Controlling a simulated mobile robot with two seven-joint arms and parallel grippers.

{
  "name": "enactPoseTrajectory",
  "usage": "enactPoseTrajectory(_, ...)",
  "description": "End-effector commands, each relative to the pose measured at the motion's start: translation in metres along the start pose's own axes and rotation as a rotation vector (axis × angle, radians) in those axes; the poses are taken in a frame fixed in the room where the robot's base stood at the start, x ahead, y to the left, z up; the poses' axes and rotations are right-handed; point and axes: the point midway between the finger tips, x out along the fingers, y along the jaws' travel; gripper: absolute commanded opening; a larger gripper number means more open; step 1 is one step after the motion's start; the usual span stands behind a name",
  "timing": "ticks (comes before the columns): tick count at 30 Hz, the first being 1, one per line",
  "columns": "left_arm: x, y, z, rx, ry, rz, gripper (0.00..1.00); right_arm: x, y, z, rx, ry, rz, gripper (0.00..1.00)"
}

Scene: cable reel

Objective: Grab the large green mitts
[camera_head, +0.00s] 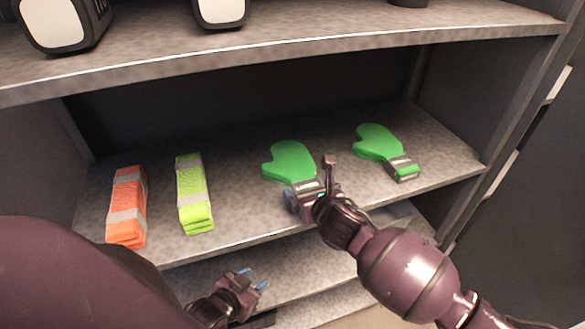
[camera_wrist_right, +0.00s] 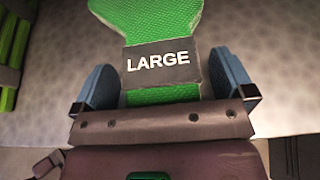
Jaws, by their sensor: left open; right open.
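Two green mitts lie flat on the middle shelf. The left mitt (camera_head: 289,163) has its cuff toward the front edge, and its dark cuff label reads "LARGE" in the right wrist view (camera_wrist_right: 158,62). The right mitt (camera_head: 377,143) also has a banded cuff; its label is not readable. My right gripper (camera_head: 310,182) is open at the left mitt's cuff. In the right wrist view its fingers (camera_wrist_right: 165,85) stand on both sides of the cuff, with gaps. My left gripper (camera_head: 255,280) is open and empty, lower down in front of the shelf's edge.
A folded orange vest-like item (camera_head: 127,205) and a yellow-green one (camera_head: 194,192) lie left of the mitts on the middle shelf (camera_head: 230,215). The upper shelf (camera_head: 300,38) overhangs it, holding dark objects with white faces (camera_head: 55,30). A side post (camera_head: 520,110) bounds the right.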

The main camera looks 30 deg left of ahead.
Motion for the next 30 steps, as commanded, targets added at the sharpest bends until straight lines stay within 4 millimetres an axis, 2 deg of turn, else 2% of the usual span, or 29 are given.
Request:
enactPoseTrajectory(10,0.0001,0.0,0.0004,0.0,0.0,0.0,0.43,0.0039,-0.0005,0.0,-0.001,0.0,-0.001,0.98)
enactPoseTrajectory(20,0.0002,0.0,0.0004,0.0,0.0,0.0,0.43,0.0037,-0.0005,-0.0002,0.0,0.0,-0.001,0.48)
enactPoseTrajectory(26,0.0002,0.0,0.0005,0.0,-0.001,0.0,0.43,0.0036,-0.0003,0.0005,-0.001,-0.001,0.0,0.47)
enactPoseTrajectory(30,-0.0002,0.0,-0.0001,0.0,-0.001,0.0,0.43,0.0011,-0.0005,0.0077,-0.002,-0.003,0.0,0.47)
